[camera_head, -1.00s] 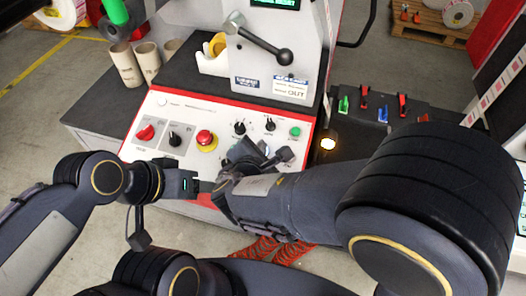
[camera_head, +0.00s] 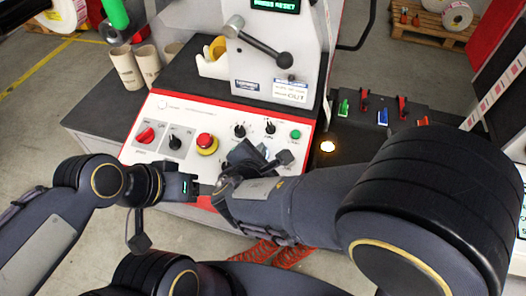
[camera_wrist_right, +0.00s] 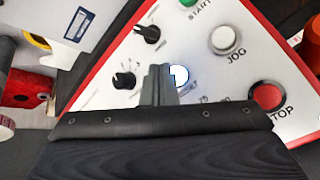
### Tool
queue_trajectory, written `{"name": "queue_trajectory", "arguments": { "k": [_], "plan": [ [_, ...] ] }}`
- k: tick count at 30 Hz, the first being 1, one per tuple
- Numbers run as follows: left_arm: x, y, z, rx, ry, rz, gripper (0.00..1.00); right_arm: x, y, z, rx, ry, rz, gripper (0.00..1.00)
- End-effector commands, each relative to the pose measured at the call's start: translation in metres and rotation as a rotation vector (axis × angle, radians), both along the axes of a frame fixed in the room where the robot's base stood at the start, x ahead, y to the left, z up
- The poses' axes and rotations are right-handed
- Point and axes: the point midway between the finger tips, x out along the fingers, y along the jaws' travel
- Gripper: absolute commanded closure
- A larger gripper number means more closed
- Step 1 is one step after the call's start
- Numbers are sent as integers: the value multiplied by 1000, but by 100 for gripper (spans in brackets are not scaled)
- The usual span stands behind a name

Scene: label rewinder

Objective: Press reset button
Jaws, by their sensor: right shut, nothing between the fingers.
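A small lit button (camera_wrist_right: 180,76), white with a blue rim, sits on the white control panel (camera_wrist_right: 210,75) in the right wrist view; its label is partly covered and I cannot read it as reset. My right gripper (camera_wrist_right: 160,82) is shut and empty, its fingertips just left of this button; I cannot tell whether they touch it. In the head view the right gripper (camera_head: 243,153) is over the lower middle of the panel and hides most of that spot. My left gripper (camera_head: 187,187) is at the panel's front edge, its jaws unclear.
Nearby are a white JOG button (camera_wrist_right: 225,39), a red STOP button (camera_wrist_right: 268,96), black knobs (camera_wrist_right: 125,80) and a red emergency knob (camera_head: 207,142). A display (camera_head: 275,4) above reads "PRESS RESET".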

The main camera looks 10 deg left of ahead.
Motion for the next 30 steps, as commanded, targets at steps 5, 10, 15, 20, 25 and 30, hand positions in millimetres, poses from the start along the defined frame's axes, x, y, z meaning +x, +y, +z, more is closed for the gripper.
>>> {"name": "queue_trajectory", "arguments": {
  "k": [5,10,15,20,25,30],
  "plan": [
    [0,0,0,0,0,0,39,0,0,0,0,0,0,100],
    [0,0,0,0,0,0,39,0,0,0,0,0,0,100],
    [0,0,0,0,0,0,39,0,0,0,0,0,0,100],
    [0,0,0,0,0,0,39,0,0,0,0,0,0,100],
    [0,0,-2,0,0,0,39,0,0,-1,0,0,0,100],
    [0,0,-9,0,0,0,39,1,0,-6,1,0,0,100]
  ]
}}
